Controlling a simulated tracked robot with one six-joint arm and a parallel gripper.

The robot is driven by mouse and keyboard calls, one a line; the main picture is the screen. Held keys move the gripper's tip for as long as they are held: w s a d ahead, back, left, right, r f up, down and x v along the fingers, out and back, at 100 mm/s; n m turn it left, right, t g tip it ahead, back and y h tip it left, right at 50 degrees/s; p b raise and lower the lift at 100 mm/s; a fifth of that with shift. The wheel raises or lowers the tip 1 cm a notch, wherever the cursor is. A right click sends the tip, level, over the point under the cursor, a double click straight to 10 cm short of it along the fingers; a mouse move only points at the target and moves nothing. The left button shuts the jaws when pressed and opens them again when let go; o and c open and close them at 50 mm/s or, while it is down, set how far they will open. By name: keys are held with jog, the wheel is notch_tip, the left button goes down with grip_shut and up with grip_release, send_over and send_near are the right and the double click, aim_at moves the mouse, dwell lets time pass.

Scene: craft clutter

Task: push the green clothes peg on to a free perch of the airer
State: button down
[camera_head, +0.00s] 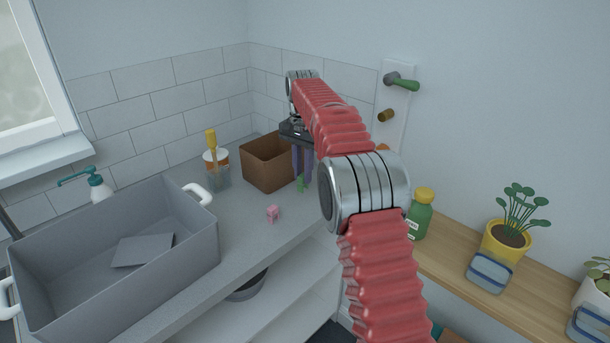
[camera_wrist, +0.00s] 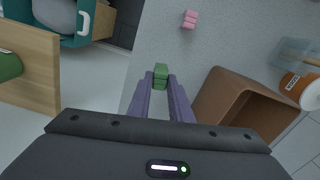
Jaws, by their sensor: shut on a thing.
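The green clothes peg (camera_head: 301,184) is between the tips of my gripper (camera_head: 301,176), low over the grey counter beside the brown box. In the wrist view, the purple fingers of my gripper (camera_wrist: 161,84) are shut on the green peg (camera_wrist: 161,73), whose end sticks out beyond the tips. I cannot tell whether the peg touches the counter. A small pink peg-like thing (camera_head: 272,213) lies on the counter near it and also shows in the wrist view (camera_wrist: 190,19). I cannot make out the airer in either view.
An open brown box (camera_head: 265,160) stands close beside my fingers. A jar with a yellow-handled tool (camera_head: 216,170) and a grey basin (camera_head: 190,250) are to the left. A wall panel (camera_head: 397,75) holds a green-ended lever and a brass knob. The counter around the pink thing is clear.

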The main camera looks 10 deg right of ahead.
jog(key=s+r+n, duration=0.3)
jog(key=s+n, duration=0.2)
jog(key=s, duration=0.4)
jog(key=shift+d+r+n, duration=0.15)
jog(key=shift+r+n, duration=0.15)
jog(key=shift+r, duration=0.1)
jog(key=shift+d, duration=0.1)
